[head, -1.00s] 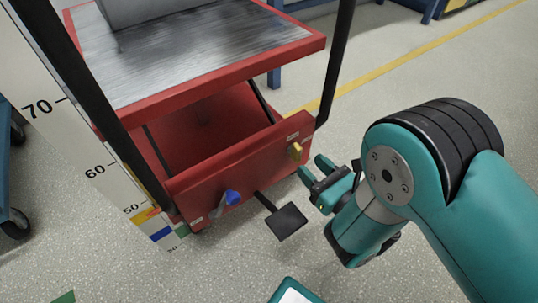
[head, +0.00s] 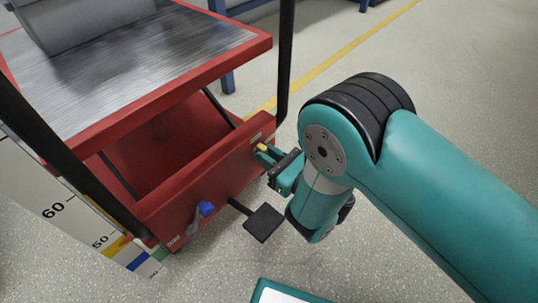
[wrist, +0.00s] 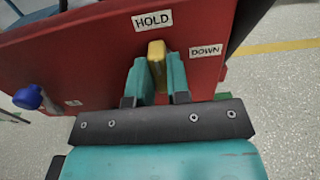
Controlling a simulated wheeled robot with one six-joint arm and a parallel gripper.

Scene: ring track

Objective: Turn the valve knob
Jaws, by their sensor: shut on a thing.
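The yellow valve knob (wrist: 157,58) sits on the red front panel (wrist: 95,52) of the cart, below a HOLD label (wrist: 152,20) and left of a DOWN label (wrist: 206,50). In the wrist view my gripper (wrist: 157,75) has one finger on each side of the knob and is shut on it. The knob's long side stands upright, pointing at HOLD. In the head view my gripper (head: 272,160) is at the panel's right end, and only a bit of the yellow knob (head: 262,147) shows.
A blue-tipped lever (head: 206,209) is on the panel's left part. A black pedal (head: 263,222) sticks out below the panel. The cart's red-edged metal top (head: 150,65) and black posts (head: 284,60) stand above and beside my arm. Open floor lies to the right.

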